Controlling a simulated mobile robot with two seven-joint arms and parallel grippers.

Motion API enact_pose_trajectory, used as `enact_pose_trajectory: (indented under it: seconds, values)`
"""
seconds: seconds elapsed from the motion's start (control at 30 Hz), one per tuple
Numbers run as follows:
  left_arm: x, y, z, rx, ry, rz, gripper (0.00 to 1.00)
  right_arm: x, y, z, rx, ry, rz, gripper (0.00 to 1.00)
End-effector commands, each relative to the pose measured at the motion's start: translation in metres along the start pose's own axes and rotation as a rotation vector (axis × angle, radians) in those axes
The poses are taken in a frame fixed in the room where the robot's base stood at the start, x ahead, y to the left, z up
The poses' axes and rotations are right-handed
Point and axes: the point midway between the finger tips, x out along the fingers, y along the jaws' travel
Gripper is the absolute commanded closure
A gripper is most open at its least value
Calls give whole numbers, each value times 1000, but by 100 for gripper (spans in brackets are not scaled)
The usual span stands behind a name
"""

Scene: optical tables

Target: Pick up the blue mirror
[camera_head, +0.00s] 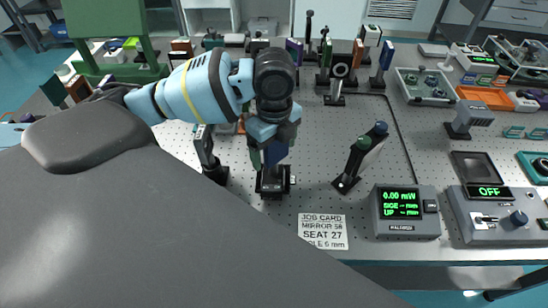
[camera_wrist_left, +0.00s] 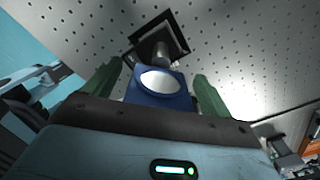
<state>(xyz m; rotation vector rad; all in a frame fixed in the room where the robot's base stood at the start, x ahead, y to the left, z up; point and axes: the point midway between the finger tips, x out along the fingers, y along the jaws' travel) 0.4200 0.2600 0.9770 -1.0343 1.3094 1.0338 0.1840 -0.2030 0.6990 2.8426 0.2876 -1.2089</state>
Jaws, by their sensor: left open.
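The blue mirror (camera_wrist_left: 172,99) has a square blue mount with a round pale face, on a dark post with a black square base, in the left wrist view. In the head view the mirror (camera_head: 277,153) is partly hidden behind my left gripper (camera_head: 269,147), and its base stands on the perforated table. In the wrist view my left gripper (camera_wrist_left: 158,72) is open, with one green finger on each side of the mirror. A gap shows beside the right finger; contact at the left cannot be told. My right gripper is not in view.
A job card (camera_head: 323,231), a power meter (camera_head: 405,212) and a control box (camera_head: 495,215) line the front. Several optics crowd the back.

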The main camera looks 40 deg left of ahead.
Motion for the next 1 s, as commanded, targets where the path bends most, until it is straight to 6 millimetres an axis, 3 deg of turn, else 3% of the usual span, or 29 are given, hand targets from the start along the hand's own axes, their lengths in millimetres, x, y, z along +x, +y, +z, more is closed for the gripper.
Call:
enact_pose_trajectory:
  seconds: [0.17,0.8,1.0]
  values:
    - [0,0,0,0,-1,-1,16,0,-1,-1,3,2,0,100]
    - [-1,0,0,0,-1,0,100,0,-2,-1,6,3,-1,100]
    - [-2,0,0,0,0,-3,100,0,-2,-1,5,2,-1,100]
